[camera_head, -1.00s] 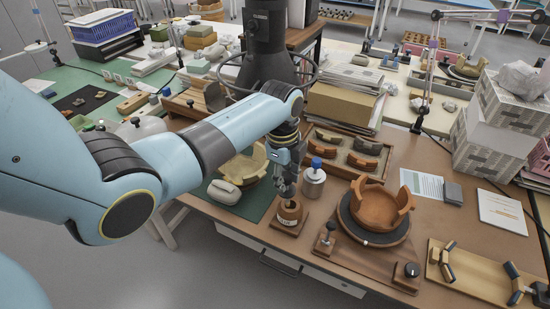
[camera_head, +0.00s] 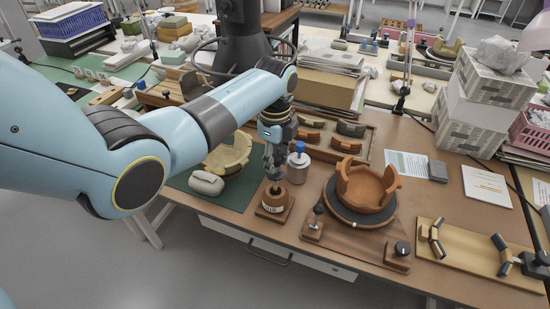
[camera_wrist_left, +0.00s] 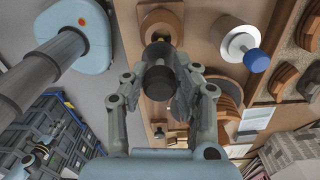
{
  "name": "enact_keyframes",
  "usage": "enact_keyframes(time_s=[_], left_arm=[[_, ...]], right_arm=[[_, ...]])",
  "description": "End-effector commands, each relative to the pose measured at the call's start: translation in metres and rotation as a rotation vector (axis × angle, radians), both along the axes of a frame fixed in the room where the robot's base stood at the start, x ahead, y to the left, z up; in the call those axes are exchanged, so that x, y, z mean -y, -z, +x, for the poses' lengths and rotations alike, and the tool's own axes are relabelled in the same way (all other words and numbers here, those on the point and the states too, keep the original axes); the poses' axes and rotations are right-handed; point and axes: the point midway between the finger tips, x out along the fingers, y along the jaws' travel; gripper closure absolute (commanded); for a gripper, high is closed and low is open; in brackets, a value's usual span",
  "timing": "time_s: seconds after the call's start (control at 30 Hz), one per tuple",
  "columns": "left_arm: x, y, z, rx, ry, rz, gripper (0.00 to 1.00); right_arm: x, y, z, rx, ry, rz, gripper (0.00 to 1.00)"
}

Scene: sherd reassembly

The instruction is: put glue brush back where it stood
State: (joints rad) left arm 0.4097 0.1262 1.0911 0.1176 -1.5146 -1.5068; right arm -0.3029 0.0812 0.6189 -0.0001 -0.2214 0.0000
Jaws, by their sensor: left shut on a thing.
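My left gripper (camera_head: 274,172) is low over the glue pot, fingers pointing down. In the left wrist view its two fingers (camera_wrist_left: 160,85) are closed on the glue brush (camera_wrist_left: 158,80), seen as a dark, thick handle end-on. The glue pot (camera_head: 274,203) is a brown, round pot with a pale label on a square wooden base at the table's front edge. The pot also shows in the left wrist view (camera_wrist_left: 172,14), beyond the brush. The brush's lower end is hidden, so I cannot tell how deep in the pot it is. My right gripper is not in view.
A blue-capped metal jar (camera_head: 299,167) stands close behind and right of the pot. Further right is a turntable (camera_head: 345,214) with a partly rebuilt bowl (camera_head: 366,188). A green mat (camera_head: 235,192) with a grey rounded object (camera_head: 206,183) lies left. A sherd tray (camera_head: 372,150) is behind.

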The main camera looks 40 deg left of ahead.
Motion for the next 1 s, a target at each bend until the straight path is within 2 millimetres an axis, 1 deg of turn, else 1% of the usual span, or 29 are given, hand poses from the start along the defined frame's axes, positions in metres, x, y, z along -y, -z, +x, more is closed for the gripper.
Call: enact_keyframes(time_s=[0.03, 0.7, 0.83, 1.0], left_arm=[[0.000, 0.005, 0.000, 0.000, 0.000, 0.000, 0.91], [0.000, 0.049, 0.001, 0.001, 0.000, -0.001, 0.91], [0.000, 0.056, 0.001, 0.000, 0.000, 0.000, 0.91], [0.000, 0.060, 0.001, 0.002, 0.000, -0.001, 0.91]], right_arm=[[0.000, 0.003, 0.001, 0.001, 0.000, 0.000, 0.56], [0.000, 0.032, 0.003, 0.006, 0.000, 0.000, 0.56], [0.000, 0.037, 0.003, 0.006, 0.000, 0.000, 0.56], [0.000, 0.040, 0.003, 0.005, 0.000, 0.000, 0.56]])
